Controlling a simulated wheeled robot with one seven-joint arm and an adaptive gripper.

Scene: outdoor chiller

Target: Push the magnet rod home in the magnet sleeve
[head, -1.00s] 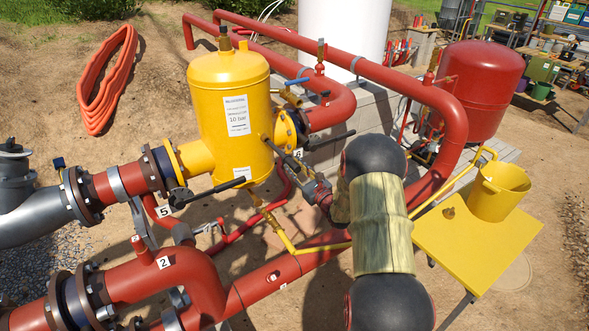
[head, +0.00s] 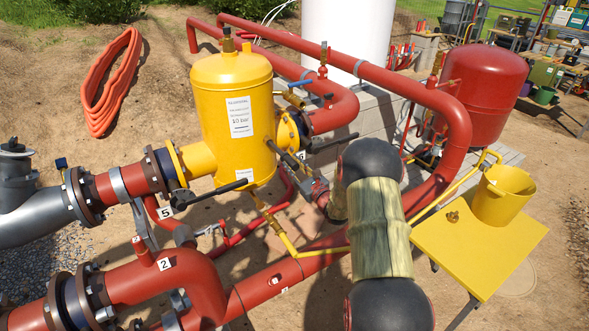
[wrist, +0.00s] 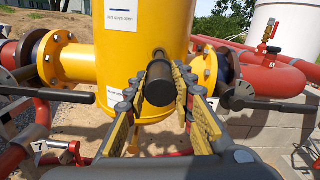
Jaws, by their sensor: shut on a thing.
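The magnet rod (wrist: 160,86) shows in the wrist view as a black cylinder with its round end towards me. A narrower dark part behind it runs to the front of the yellow vessel (wrist: 124,62). The magnet sleeve cannot be told apart from the rod there, and how deep the rod sits is hidden by its own end. My gripper (wrist: 154,92) is shut on the rod, one yellow-padded finger on each side. In the head view the rod (head: 284,156) slants out of the right side of the vessel (head: 231,103), and my wrist is close behind it.
Black lever handles stick out left (wrist: 31,91) and right (wrist: 265,105) of the vessel in the wrist view. Red pipes (head: 420,88) run behind and below. A yellow table with a bucket (head: 501,193) stands at the right. Bare ground lies between.

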